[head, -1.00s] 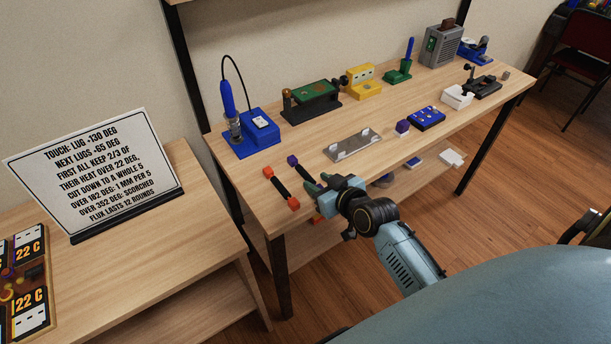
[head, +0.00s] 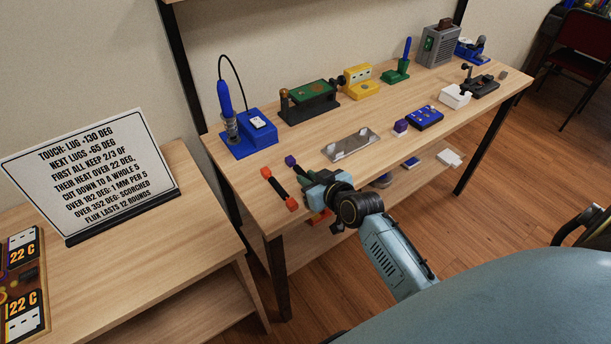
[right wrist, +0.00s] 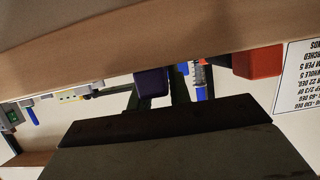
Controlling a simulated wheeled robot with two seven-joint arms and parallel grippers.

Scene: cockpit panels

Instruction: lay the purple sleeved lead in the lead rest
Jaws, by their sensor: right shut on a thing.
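The purple sleeved lead (head: 291,161) lies near the front left of the workbench, its purple end and a bit of dark shaft showing in the head view; the rest is hidden by my right gripper. My right gripper (head: 305,179) is shut on this lead at the bench top. In the right wrist view a purple end (right wrist: 152,82) shows between the green fingers. I cannot tell whether the lead is lifted. A metal plate with two pale clips (head: 350,145), which looks like the lead rest, lies behind and right of the gripper. My left gripper is not in view.
A lead with orange-red ends (head: 280,188) lies just left of my gripper; one end shows in the right wrist view (right wrist: 258,62). A small purple block (head: 401,126) and blue tray (head: 425,117) stand right of the plate. A blue soldering station (head: 250,135) stands behind.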

